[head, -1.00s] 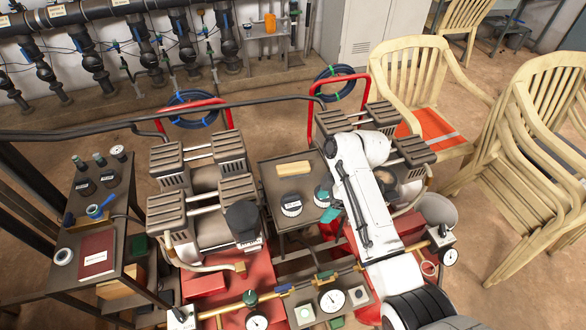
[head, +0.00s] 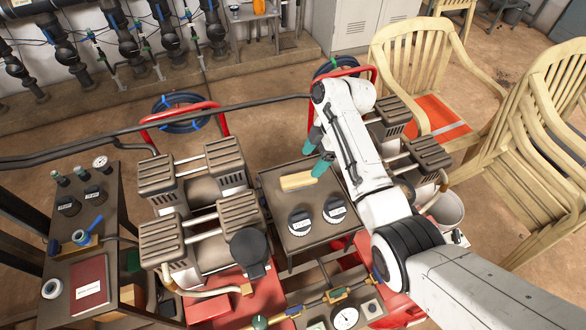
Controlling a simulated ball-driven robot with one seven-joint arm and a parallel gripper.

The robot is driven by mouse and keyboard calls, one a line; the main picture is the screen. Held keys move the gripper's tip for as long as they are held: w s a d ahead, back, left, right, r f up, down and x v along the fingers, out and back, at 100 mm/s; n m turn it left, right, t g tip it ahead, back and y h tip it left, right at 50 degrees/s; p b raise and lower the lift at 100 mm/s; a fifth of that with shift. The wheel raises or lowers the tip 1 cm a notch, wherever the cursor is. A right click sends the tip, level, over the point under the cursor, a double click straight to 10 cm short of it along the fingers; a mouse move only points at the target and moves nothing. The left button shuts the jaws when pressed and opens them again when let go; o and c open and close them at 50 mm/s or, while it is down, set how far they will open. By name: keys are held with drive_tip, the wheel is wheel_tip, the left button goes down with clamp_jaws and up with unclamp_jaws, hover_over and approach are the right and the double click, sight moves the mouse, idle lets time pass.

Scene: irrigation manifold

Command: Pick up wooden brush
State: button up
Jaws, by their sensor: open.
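A pale wooden block-shaped piece (head: 297,181), which looks like the wooden brush, lies on the dark grey table (head: 273,232) between the two pump units. Its bristles cannot be made out. My gripper (head: 317,154) has green fingers and hangs at the brush's right end. The fingers are apart, one above and one over the right tip of the brush. I cannot tell whether a finger touches it. White arm links come in from the right and hide part of the table's right side.
Two round black-and-white gauges or caps (head: 300,222) and (head: 335,210) stand in front of the brush. Ribbed pump units flank the table, the left one (head: 205,190) close by. A red-railed hose coil (head: 180,110) is behind. The left bench (head: 85,225) holds a red book.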

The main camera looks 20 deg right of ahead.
sight(297, 178)
drive_tip(key=shift+w+a+f, duration=0.1)
drive_tip(key=shift+w+f, duration=0.15)
drive_tip(key=shift+f, duration=0.05)
drive_tip(key=x, duration=0.5)
drive_tip(key=shift+w, duration=0.1)
drive_tip(key=x, duration=0.4)
drive_tip(key=shift+w+a+f, duration=0.1)
drive_tip(key=shift+a, duration=0.25)
drive_tip(key=shift+a+f, duration=0.15)
drive_tip(key=shift+f, duration=0.15)
drive_tip(key=shift+f, duration=0.15)
drive_tip(key=shift+c, duration=0.3)
drive_tip(key=c, duration=1)
